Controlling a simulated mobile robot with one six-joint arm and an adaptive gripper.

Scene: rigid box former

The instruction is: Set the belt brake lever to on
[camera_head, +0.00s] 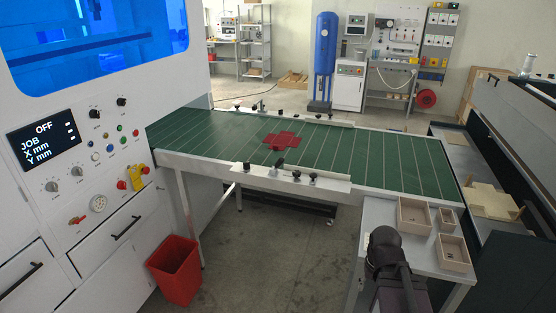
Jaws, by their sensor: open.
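No lever labelled as the belt brake can be read. A red-orange lever handle (77,220) sits low on the white machine's front panel at the left, left of a round grey socket. A dark part of my arm (385,255) shows at the bottom right, apart from the panel and belt. My gripper's fingers do not show.
The panel has a display (43,142) reading JOB OFF, several coloured buttons and a yellow-and-red switch (137,177). A red cross-shaped sheet (282,140) lies on the belt. A red bin (175,268) stands below the panel. Wooden boxes (413,216) sit on the right side table. Floor between is clear.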

